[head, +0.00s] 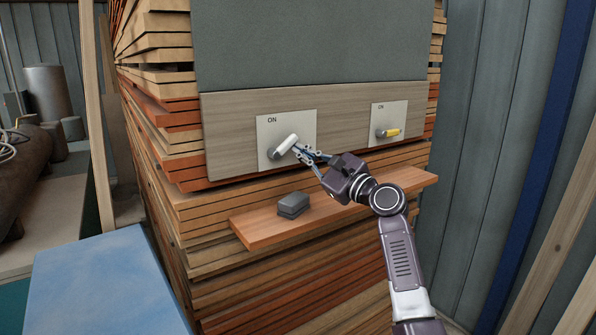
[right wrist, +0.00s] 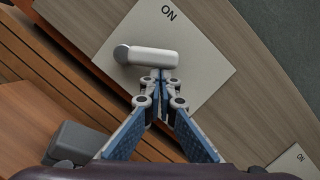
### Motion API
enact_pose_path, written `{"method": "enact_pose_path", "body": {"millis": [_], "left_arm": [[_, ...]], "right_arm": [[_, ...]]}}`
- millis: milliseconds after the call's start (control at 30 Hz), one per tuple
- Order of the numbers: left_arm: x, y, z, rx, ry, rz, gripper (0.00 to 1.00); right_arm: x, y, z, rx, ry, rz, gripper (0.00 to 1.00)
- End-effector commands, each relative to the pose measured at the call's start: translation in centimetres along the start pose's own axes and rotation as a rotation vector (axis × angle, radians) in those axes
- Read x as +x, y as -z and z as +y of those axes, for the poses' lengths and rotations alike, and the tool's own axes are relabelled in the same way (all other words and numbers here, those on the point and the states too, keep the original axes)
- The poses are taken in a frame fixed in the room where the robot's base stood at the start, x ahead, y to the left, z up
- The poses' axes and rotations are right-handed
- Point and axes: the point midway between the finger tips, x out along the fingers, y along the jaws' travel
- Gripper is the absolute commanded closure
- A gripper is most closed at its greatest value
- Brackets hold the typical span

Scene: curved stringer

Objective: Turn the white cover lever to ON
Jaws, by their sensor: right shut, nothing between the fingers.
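The white cover lever (head: 286,145) sits on a pale square plate (head: 304,124) marked ON, on a wooden panel. Its handle slants up to the right from a grey round pivot in the head view. It also shows in the right wrist view (right wrist: 153,57), with the ON mark above it. My right gripper (head: 299,148) is shut and empty. Its fingertips (right wrist: 160,75) are at the handle's free-end half, close to its lower side; I cannot tell whether they touch it. My left gripper is not in view.
A second plate with a yellow lever (head: 391,132) is on the panel to the right. A wooden shelf (head: 340,207) juts out below, holding a dark grey block (head: 293,204). Stacked boards surround the panel. A blue surface (head: 105,285) is at lower left.

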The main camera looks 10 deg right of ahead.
Motion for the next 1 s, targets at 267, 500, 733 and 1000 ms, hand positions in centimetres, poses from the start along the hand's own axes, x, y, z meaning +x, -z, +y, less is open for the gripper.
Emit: {"method": "enact_pose_path", "body": {"millis": [267, 500, 733, 1000], "left_arm": [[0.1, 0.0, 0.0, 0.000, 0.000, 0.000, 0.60], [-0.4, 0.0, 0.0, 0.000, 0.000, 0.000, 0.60], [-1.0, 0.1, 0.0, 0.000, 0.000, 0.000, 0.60], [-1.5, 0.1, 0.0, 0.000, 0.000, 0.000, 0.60]], "right_arm": [[0.3, -1.5, -0.9, -0.257, -0.063, -0.001, 1.00], [0.7, -2.8, -1.2, -0.476, -0.119, -0.001, 1.00], [0.9, -3.8, -1.2, -0.666, -0.167, -0.001, 1.00], [1.1, -4.7, -0.9, -0.821, -0.206, -0.001, 1.00]]}}
